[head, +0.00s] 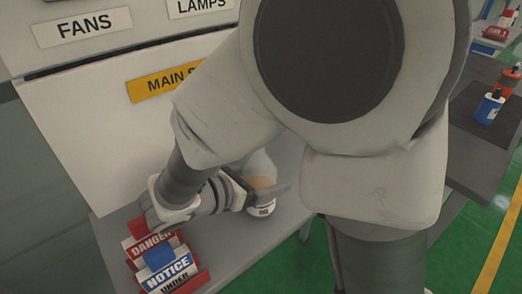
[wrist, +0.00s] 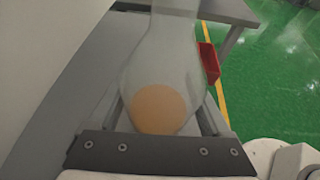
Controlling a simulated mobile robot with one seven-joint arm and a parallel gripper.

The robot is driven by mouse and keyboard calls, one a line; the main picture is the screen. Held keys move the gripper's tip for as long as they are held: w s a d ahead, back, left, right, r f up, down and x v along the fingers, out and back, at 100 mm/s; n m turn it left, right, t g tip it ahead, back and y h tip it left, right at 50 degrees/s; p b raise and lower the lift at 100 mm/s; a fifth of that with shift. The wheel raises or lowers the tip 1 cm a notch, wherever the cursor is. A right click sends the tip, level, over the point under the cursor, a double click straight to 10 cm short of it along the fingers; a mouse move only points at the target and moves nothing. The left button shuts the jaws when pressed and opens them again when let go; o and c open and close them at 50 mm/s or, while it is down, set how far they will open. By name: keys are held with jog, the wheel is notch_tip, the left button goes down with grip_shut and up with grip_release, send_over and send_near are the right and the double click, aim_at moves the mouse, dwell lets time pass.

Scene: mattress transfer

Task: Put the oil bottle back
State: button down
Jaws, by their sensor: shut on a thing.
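The oil bottle, a pale translucent bottle with an orange patch and a white labelled end (head: 261,209), is between the fingers of my gripper (head: 262,190) in the head view. In the wrist view the bottle (wrist: 160,60) fills the middle, with its orange patch nearest the gripper (wrist: 160,115). My gripper is shut on the bottle, one finger on each side. The bottle is over or on the grey bench top; I cannot tell whether it touches. My arm hides part of it in the head view.
Danger and notice signs (head: 166,262) stand in a red holder left of the bottle. A white cabinet (head: 95,125) rises behind. A dark-topped table (head: 465,130) at right holds a blue bottle (head: 488,109) and a red one (head: 508,82). Green floor lies between.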

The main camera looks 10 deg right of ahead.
aim_at(260, 176)
grip_release()
jog(key=shift+f, duration=0.1)
jog(key=shift+a+r, duration=0.15)
jog(key=shift+r, duration=0.15)
jog(key=p+v, duration=0.1)
jog(key=v, duration=0.6)
jog(key=shift+s, duration=0.2)
jog(key=shift+p, duration=0.4)
